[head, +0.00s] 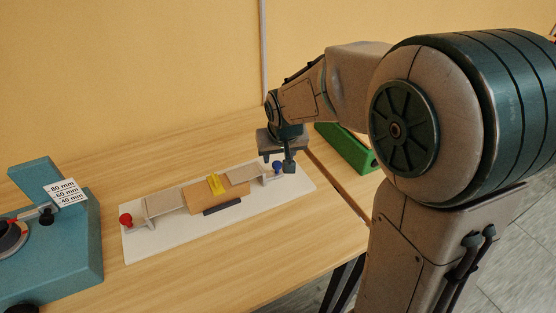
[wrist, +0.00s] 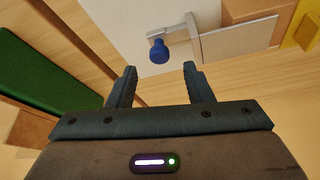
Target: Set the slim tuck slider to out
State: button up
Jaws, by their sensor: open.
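A white base board (head: 160,240) on the table carries a row of light and tan plates. A blue knob (head: 277,167) stands at the right end, and a red knob (head: 126,219) at the left end. A yellow piece (head: 214,184) sits in the middle over a tan block (head: 232,200). No label tells which part is the slim tuck slider. My gripper (head: 277,163) is over the right end by the blue knob. In the wrist view the open fingers (wrist: 160,85) are empty, with the blue knob (wrist: 158,52) just beyond their tips, roughly centred between them.
A teal machine (head: 70,245) with a dial and a card marked 80, 60 and 40 mm stands at the left. A green bin (head: 345,148) stands behind and right of my gripper. The table in front of the board is clear.

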aim_at(277, 164)
jog(key=shift+x, duration=2.2)
grip_shut()
jog(key=shift+w, duration=0.1)
